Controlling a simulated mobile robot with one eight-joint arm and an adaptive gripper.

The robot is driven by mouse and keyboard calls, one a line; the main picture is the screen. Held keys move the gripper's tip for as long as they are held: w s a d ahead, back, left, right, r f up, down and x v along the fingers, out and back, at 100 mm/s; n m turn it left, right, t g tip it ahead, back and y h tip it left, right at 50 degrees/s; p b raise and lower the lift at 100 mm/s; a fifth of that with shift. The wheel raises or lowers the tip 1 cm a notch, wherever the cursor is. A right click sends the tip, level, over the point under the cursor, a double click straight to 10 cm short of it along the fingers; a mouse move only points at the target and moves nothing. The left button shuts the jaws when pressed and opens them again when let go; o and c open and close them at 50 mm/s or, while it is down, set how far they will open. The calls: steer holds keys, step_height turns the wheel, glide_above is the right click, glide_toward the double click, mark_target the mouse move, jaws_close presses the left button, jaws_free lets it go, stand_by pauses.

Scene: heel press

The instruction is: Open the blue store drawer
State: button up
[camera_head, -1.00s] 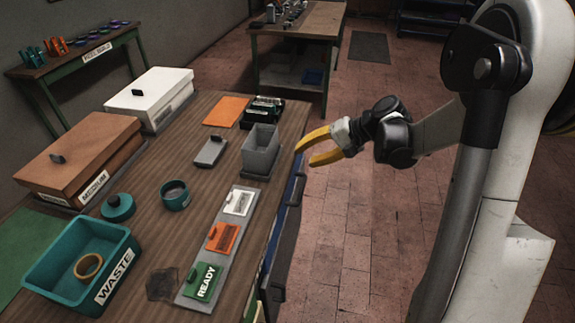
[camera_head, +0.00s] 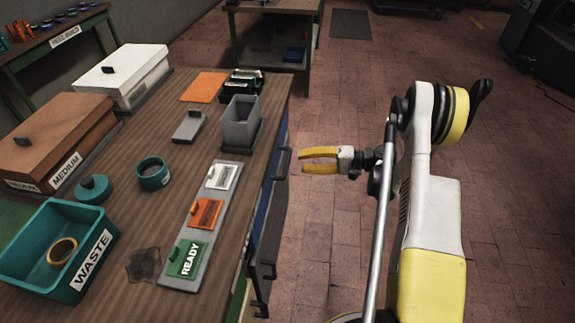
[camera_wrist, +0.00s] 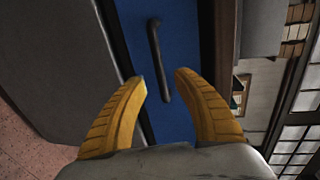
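The blue store drawer (camera_head: 264,212) shows its front on the bench's right side in the head view, seen at a steep angle; it looks closed. Its dark bar handle (camera_head: 284,164) stands out from that front. My gripper (camera_head: 303,161) is open and empty, just right of the handle, fingers pointing left at it with a small gap. In the wrist view the blue front (camera_wrist: 186,50) fills the middle, and the dark handle (camera_wrist: 156,50) runs up and down between the two yellow fingertips of my gripper (camera_wrist: 160,76).
A dark front with a handle (camera_head: 268,268) lies nearer on the same bench side. The bench top (camera_head: 130,215) holds a teal waste bin (camera_head: 92,262), a grey container (camera_head: 240,122) and a strip with labelled cards (camera_head: 209,222).

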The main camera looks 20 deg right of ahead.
mark_target(288, 161)
steer(key=b+x, duration=0.1)
steer(key=x, duration=0.5)
steer(key=shift+b, duration=0.3)
jaws_close()
